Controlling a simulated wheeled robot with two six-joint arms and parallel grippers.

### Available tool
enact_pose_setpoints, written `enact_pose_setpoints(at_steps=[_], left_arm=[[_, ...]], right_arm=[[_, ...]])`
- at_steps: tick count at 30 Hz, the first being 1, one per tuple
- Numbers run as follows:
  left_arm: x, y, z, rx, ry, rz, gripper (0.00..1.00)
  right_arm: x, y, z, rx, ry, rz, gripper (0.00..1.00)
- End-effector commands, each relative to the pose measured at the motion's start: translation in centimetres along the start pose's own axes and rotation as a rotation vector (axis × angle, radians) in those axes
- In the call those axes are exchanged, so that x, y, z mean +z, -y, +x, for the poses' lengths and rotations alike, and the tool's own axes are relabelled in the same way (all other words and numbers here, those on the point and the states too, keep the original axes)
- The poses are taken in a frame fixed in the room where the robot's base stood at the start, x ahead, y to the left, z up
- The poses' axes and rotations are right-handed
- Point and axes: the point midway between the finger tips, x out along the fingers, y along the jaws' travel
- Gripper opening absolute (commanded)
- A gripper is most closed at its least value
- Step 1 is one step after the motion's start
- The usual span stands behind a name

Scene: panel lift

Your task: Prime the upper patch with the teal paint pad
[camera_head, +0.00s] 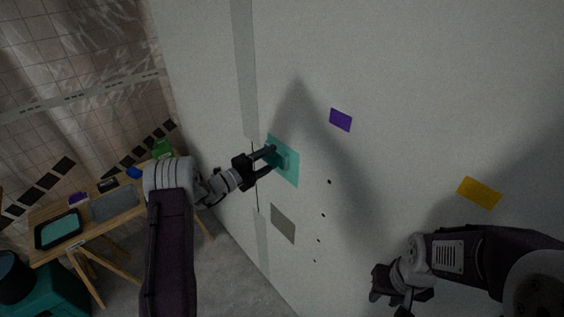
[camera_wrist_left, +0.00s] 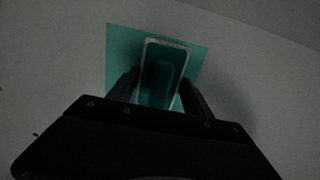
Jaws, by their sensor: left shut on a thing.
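The upper patch (camera_head: 291,173) is a teal rectangle on the pale wall panel. My left gripper (camera_head: 269,162) is shut on the teal paint pad (camera_head: 283,158) and holds it at the patch. In the left wrist view the pad (camera_wrist_left: 162,75) lies between the fingers, with the teal patch (camera_wrist_left: 125,45) behind it. I cannot tell whether the pad touches the wall. A grey-brown lower patch (camera_head: 283,223) is below. My right gripper (camera_head: 388,297) is low at the right, away from the patches; its fingers are too dark to read.
A purple rectangle (camera_head: 341,120) and a yellow one (camera_head: 479,193) are on the wall. A wooden table (camera_head: 93,237) at the left bears a teal paint tray (camera_head: 59,229), a grey tray (camera_head: 114,205) and small items. A teal bin (camera_head: 58,291) stands below.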

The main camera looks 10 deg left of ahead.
Motion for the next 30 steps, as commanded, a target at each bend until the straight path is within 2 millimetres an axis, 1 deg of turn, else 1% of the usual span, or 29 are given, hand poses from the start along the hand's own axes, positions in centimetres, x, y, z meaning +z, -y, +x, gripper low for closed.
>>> enact_pose_setpoints(at_steps=[8,10,24,27,30], left_arm=[[0.2,0.1,0.0,-0.001,0.0,0.0,0.16],[0.2,0.1,-0.3,0.0,0.001,0.0,0.16],[0.2,0.2,-6.1,0.001,0.002,0.0,0.16],[0.2,0.1,-6.8,-0.001,0.001,-0.001,0.16],[0.1,0.1,-7.0,-0.001,0.0,0.001,0.16]], right_arm=[[0.0,0.0,0.0,0.0,0.0,0.0,0.36],[0.0,0.0,-0.2,0.0,0.0,0.0,0.36],[-0.2,0.0,-1.5,0.0,0.0,0.0,0.36],[-0.2,0.0,-1.6,0.0,0.0,0.0,0.36],[-0.2,0.0,-1.6,0.0,0.0,0.0,0.36]])
